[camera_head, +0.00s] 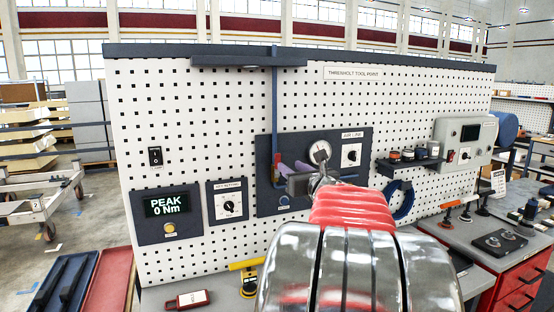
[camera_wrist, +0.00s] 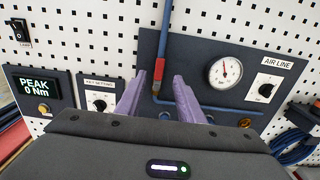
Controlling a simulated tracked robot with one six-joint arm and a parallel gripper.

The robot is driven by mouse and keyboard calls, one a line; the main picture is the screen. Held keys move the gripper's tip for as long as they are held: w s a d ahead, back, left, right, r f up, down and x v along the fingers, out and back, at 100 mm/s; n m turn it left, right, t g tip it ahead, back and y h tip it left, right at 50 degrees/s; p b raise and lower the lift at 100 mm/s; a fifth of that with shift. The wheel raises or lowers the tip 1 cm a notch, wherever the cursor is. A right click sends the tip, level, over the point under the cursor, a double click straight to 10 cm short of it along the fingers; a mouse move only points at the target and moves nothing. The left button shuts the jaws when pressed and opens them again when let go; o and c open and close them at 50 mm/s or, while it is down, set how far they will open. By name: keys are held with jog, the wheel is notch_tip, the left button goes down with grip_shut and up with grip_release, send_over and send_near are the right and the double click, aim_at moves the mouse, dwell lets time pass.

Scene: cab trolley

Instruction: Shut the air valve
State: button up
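The AIR LINE panel (camera_head: 264,145) is a dark plate on the pegboard, also in the wrist view (camera_wrist: 205,48). A blue pipe (camera_wrist: 166,35) runs down it and bends right along its lower part. A red lever (camera_wrist: 158,70) with a brass-coloured lower end lies upright along the pipe, apparently the air valve's handle. My gripper (camera_wrist: 159,82) is open, its purple fingers on either side of the lever in the picture. I cannot tell whether they touch it.
A round gauge (camera_wrist: 225,72) and an AIR LINE knob (camera_wrist: 263,88) are right of the lever. A key-setting knob (camera_head: 228,205) and a PEAK 0 Nm display (camera_head: 167,204) are left. A small shelf (camera_head: 408,165) and blue hose (camera_head: 403,202) are right of the panel.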

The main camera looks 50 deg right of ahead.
aim_at(278, 158)
jog(key=x, duration=1.1)
jog(key=shift+w+d, duration=0.2)
jog(key=shift+w, duration=0.15)
jog(key=shift+c, duration=0.6)
grip_shut()
